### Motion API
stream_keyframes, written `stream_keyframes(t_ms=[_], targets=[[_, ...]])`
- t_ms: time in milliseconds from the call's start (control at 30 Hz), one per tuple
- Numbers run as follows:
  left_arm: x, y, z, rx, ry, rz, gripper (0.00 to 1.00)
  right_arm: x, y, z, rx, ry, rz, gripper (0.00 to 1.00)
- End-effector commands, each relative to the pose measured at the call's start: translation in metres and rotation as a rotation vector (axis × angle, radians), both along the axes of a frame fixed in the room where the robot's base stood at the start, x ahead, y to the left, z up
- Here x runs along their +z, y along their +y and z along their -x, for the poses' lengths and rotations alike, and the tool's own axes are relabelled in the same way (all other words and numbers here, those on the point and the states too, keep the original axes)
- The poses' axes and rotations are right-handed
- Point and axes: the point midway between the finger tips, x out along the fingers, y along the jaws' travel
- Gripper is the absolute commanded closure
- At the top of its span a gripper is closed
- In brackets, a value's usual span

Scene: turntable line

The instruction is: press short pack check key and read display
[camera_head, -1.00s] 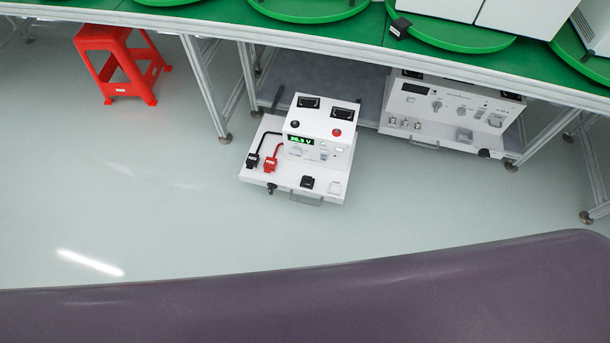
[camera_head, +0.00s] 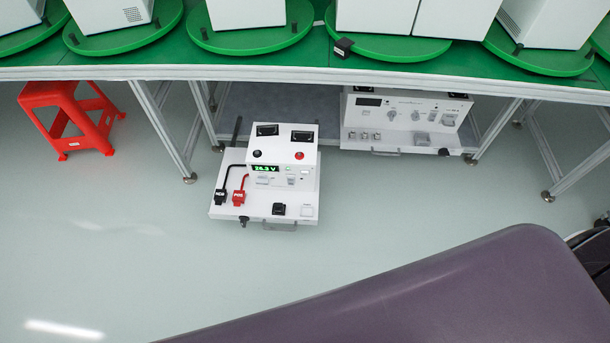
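A white tester unit (camera_head: 284,158) stands on a white drawer board (camera_head: 258,217) that sticks out from under the table. Its small lit display (camera_head: 265,168) shows green digits that look like 26.3 V. Small keys (camera_head: 291,180) sit right of the display; their labels are too small to read. A black plug (camera_head: 220,197) and a red plug (camera_head: 239,196) lie on the board at left. A black square part (camera_head: 279,209) and a white square part (camera_head: 306,210) are at its front. Neither of my grippers is in view.
A second white panel unit (camera_head: 400,125) sits under the table at right. A red stool (camera_head: 68,118) stands at left. Table legs (camera_head: 165,135) flank the units. Green turntables (camera_head: 250,40) with white boxes line the tabletop. The floor before the board is clear.

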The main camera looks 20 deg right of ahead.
Motion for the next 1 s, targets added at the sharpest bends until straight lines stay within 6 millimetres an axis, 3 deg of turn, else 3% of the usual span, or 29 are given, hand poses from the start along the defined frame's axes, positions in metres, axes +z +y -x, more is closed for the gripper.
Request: stream_keyframes(t_ms=[33, 233, 1000], targets=[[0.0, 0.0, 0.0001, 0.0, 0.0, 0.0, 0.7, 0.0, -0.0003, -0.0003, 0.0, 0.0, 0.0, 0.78], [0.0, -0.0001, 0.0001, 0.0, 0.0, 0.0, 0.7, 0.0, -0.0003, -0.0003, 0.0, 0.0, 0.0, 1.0], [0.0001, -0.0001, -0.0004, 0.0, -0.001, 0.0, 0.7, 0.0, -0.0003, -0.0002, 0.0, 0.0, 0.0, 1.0]])
